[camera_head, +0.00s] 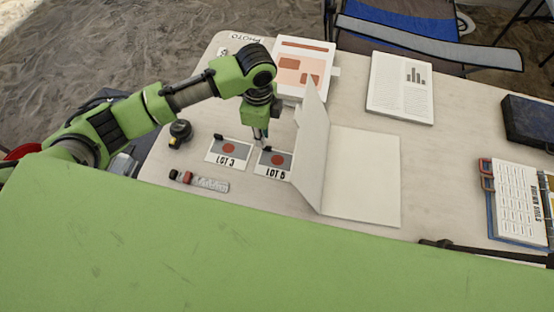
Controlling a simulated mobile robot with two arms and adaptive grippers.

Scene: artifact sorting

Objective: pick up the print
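Two small cards with a grey field and a red disc lie on the table, one marked LOT 3 (229,152) and one marked LOT 5 (274,163). A larger sheet with orange blocks (303,61) lies at the back, near the word PHOTO. I cannot tell for sure which of these is the print. My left gripper (260,140) points down at the upper left edge of the LOT 5 card. Its fingers look narrow, and I cannot tell whether they are open or touch the card. My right gripper is not in view.
A white folder (362,178) stands partly open just right of the gripper. A red-ended marker (200,181) and a dark round item (180,131) lie left. Bare tabletop shows between folder and clipboard.

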